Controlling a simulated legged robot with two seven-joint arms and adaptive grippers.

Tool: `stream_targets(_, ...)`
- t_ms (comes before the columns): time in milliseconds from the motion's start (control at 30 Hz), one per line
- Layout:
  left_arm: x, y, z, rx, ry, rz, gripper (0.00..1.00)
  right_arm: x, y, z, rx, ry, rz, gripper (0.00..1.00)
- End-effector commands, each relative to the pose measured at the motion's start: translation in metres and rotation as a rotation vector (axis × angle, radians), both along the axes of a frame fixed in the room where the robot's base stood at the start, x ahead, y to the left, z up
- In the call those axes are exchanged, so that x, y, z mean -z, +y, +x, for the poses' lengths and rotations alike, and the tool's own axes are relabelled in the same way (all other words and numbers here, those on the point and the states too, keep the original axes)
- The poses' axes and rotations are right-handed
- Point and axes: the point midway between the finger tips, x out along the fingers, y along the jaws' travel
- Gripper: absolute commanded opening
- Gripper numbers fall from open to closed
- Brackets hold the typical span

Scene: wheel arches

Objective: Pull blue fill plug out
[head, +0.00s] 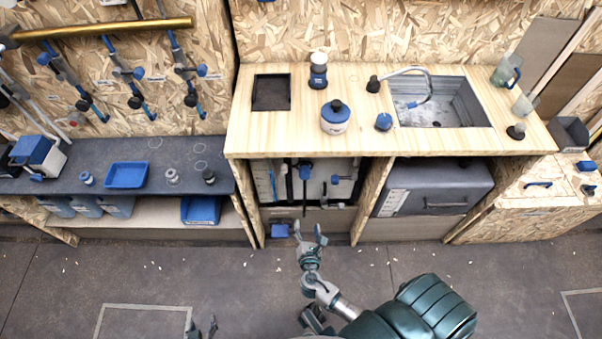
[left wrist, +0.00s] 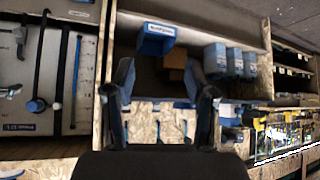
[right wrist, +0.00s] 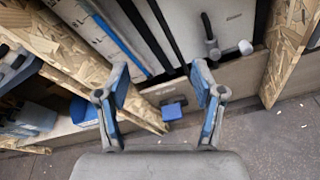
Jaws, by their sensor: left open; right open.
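I cannot tell for certain which blue part is the fill plug. A white panel (head: 318,190) with dark pipes and small blue fittings (head: 306,171) stands in the open bay under the wooden counter. The left wrist view shows a blue round fitting (left wrist: 37,105) on a dark pipe on this panel. A small blue block (head: 280,231) sits low at the bay's foot; it also shows between the fingers in the right wrist view (right wrist: 172,110). My right gripper (head: 309,236) is open and empty before the bay. My left gripper (head: 202,326) is open and empty at the bottom edge.
The wooden counter (head: 300,140) holds a sink (head: 445,103), a blue-lidded jar (head: 335,117) and a white-topped bottle (head: 318,70). A dark bench (head: 100,160) with a blue tray (head: 126,175) stands left. Wooden uprights (head: 371,197) flank the bay. The floor in front is clear.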

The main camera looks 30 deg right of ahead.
Motion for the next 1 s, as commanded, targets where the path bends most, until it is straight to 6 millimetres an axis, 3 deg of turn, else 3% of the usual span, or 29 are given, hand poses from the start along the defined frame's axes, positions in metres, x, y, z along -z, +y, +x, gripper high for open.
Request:
stream_targets(133, -0.031, 0.001, -0.001, -0.002, -0.057, -0.017, 0.55, -0.042, -0.001, 0.006, 0.008, -0.08, -0.214, 0.68)
stream_targets(300, -0.051, 0.0, -0.001, -0.002, -0.088, -0.023, 0.55, -0.067, -0.006, 0.011, 0.021, -0.115, -0.293, 0.68)
stream_targets(467, -0.055, -0.003, 0.004, 0.0, -0.118, -0.03, 0.55, -0.068, -0.018, 0.031, 0.022, -0.117, -0.294, 0.68)
stream_targets(1000, -0.082, -0.016, 0.036, 0.009, -0.368, -0.097, 0.55, -0.065, -0.081, 0.133, 0.02, -0.114, -0.29, 0.68)
